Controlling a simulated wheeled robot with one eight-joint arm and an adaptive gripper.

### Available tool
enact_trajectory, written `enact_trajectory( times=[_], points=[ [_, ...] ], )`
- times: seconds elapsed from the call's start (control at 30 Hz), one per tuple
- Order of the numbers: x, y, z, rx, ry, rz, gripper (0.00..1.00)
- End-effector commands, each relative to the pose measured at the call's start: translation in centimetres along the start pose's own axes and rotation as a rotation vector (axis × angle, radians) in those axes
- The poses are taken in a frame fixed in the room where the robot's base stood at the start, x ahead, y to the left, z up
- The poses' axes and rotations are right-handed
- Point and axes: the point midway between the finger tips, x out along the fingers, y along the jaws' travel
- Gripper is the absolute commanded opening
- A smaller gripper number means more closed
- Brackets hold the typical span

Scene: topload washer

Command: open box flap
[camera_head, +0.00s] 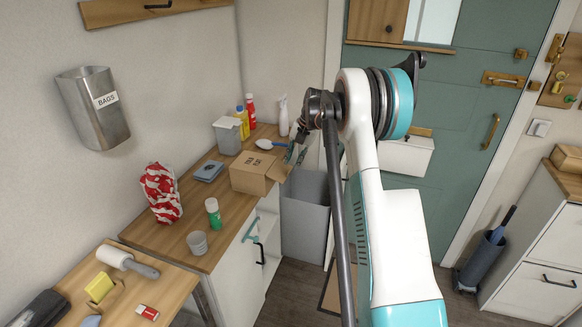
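The cardboard box (251,173) sits on the wooden worktop, near its right edge. It has dark print on top, and a tan flap (280,169) sticks out at its right side, towards my gripper. My gripper (295,152) is small and dark at the end of my white and teal arm, just above and right of that flap. Its fingertips overlap the flap area in the picture. I cannot tell whether they touch it or whether they are open or shut.
A grey bin (305,215) stands below, right of the worktop (228,230).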

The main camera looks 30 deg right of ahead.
Motion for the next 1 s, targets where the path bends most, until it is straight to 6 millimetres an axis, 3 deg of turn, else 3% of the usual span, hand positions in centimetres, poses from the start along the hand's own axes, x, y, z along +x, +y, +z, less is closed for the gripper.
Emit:
enact_trajectory(
  times=[0.2, 0.4, 1.0],
  points=[
    [-4.3, -0.1, 0.0, 0.002, 0.000, 0.000, 0.23],
    [-6.5, 0.0, 0.0, 0.001, 0.000, 0.000, 0.23],
    [-7.0, 0.0, 0.0, 0.001, 0.000, 0.000, 0.23]
  ],
)
